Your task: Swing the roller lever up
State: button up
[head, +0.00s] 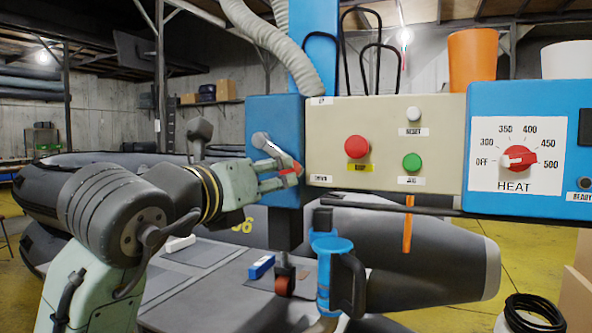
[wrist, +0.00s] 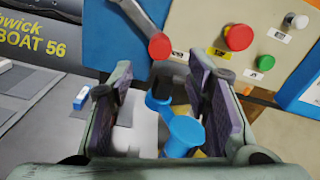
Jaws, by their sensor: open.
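The roller lever (head: 272,146) is a grey bar on the blue box (head: 262,112), with a round grey pivot and a red knob at its lower end. It slopes down to the right, its knob near the lower label (head: 320,179). In the wrist view the lever (wrist: 134,15) comes down from the top to its red knob (wrist: 159,46). My gripper (head: 284,174) is open and empty, its fingers close to the knob. In the wrist view the knob shows just beyond the gap between my fingertips (wrist: 160,80); contact cannot be told.
Right of the lever is a beige panel (head: 437,140) with a red button (head: 357,147) and a green button (head: 412,162). A heat dial (head: 518,158) is further right. Below stand a blue cylindrical part (head: 331,250) and a grey boat tube (head: 430,258).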

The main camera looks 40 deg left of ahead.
aim_at(286, 171)
jog(key=p+x, duration=0.2)
jog(key=x, duration=0.7)
jog(key=shift+c, duration=0.3)
jog(key=shift+r, duration=0.1)
grip_shut()
